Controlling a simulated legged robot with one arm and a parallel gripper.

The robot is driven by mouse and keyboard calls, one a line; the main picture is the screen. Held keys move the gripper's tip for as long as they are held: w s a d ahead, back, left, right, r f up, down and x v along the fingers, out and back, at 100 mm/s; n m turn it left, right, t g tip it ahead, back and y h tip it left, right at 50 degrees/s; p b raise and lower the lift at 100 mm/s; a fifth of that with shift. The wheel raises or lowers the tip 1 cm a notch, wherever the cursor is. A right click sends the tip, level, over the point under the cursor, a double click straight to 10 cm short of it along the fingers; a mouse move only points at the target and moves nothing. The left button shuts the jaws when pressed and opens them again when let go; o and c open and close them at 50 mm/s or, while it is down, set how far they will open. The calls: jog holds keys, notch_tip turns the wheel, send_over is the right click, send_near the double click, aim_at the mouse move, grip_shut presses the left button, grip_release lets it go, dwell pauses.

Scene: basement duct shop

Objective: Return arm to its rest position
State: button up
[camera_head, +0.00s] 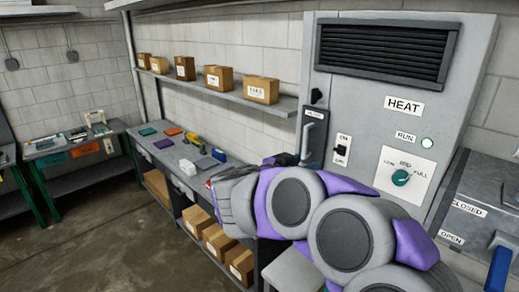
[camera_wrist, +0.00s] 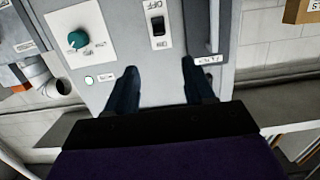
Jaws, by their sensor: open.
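My arm (camera_head: 345,235), grey and purple, reaches from the bottom right of the head view to the middle, in front of the heater cabinet's lower part. My gripper (camera_wrist: 160,76) shows in the wrist view with two dark fingers apart and nothing between them. It faces the grey heater cabinet (camera_wrist: 120,20), whose labels are upside down there. The rocker switch (camera_wrist: 158,30) lies beyond the fingertips, apart from them as far as I can tell. In the head view I cannot make out the fingers behind the arm.
The cabinet has a teal knob (camera_head: 400,178), a lit green lamp (camera_head: 427,143) and a dark handle (camera_head: 315,130). A workbench (camera_head: 165,155) with small items and a wall shelf (camera_head: 225,95) with boxes stand left. A blue lever (camera_head: 499,268) is at right. The floor (camera_head: 95,240) is clear.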

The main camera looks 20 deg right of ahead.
jog(key=w+a+f+n+t+y+b, duration=0.1)
jog(key=w+a+n+t+y+b, duration=0.3)
jog(key=a, duration=0.4)
jog(key=w+a+f+n+t+y+b, duration=0.1)
jog(key=w+a+n+t+y+b, duration=0.25)
jog(key=a+t+y, duration=0.4)
jog(key=s+a+f+n+g+y+b, duration=0.55)
jog(key=s+a+f+y, duration=0.2)
jog(key=a+f, duration=0.55)
jog(key=s+a+f+n+g+b, duration=0.15)
jog(key=s+f+g+b, duration=0.45)
jog(key=s+f, duration=0.95)
jog(key=s+d+f+g+h+b, duration=0.1)
jog(key=s+d+f+g, duration=0.1)
jog(key=s, duration=0.4)
jog(key=s+d+f+g+h+b, duration=0.1)
jog(key=s+d+f+g, duration=0.2)
jog(key=s, duration=0.4)
jog(key=s+d+f+m+g+h+b, duration=0.1)
jog(key=s+d+f+g+h, duration=0.1)
jog(key=s, duration=0.5)
notch_tip(320, 180, down, 3)
jog(key=shift+s+d+f+g+b, duration=0.2)
jog(key=shift+d+g+b, duration=0.3)
jog(key=shift+d, duration=0.75)
